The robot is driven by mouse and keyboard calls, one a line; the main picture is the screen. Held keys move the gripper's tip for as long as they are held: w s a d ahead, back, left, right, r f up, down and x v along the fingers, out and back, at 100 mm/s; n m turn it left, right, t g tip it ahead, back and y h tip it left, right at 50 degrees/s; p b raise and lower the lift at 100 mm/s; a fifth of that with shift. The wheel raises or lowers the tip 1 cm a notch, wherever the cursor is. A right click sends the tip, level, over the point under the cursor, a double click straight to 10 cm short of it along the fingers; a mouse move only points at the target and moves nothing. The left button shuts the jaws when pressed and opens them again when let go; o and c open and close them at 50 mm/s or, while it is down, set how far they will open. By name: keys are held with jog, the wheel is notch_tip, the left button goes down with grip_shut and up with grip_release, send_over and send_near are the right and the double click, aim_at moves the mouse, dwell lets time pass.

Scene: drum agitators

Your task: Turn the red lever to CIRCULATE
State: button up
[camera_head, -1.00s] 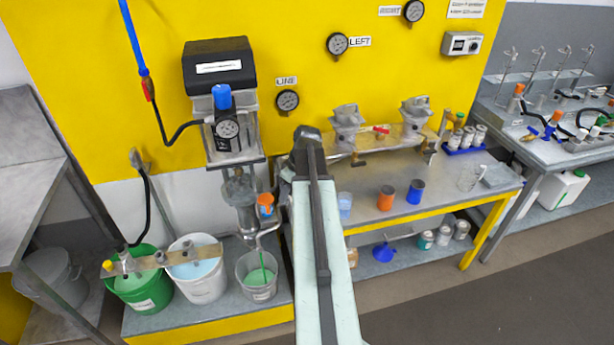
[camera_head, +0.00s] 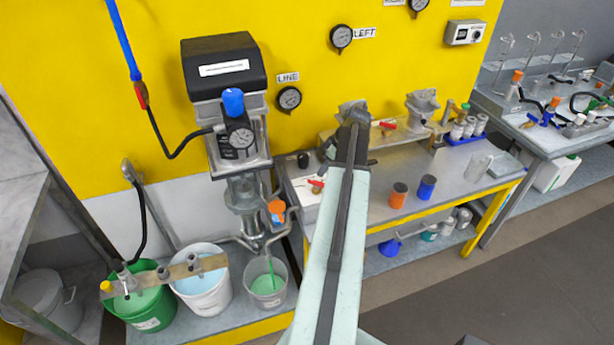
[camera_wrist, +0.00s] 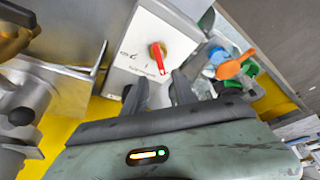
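A red lever (camera_wrist: 158,58) sits on a brass-coloured hub on a white plate (camera_wrist: 139,37) in the wrist view. It points from its hub toward my gripper. Small printing lies beside it, too small to read surely. In the head view the red lever (camera_head: 316,184) shows just left of my arm, at the left end of the bench. My gripper (camera_wrist: 160,80) is open in the wrist view, its two dark fingers apart. The lever's tip lies in line with the gap between them, and nothing is held. In the head view my arm hides the fingertips.
An orange handle (camera_wrist: 236,64) stands right of the plate in the wrist view; metal fittings (camera_wrist: 30,105) stand left. On the bench are an orange cup (camera_head: 398,196), a blue cup (camera_head: 426,187) and another red handle (camera_head: 388,125). Buckets (camera_head: 203,285) stand below left.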

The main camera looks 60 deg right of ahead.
aim_at(315, 181)
jog(key=b+x, duration=0.7)
jog(key=x, duration=0.1)
jog(key=shift+w, duration=0.1)
jog(key=shift+r, duration=0.1)
jog(key=shift+a, duration=0.1)
grip_shut()
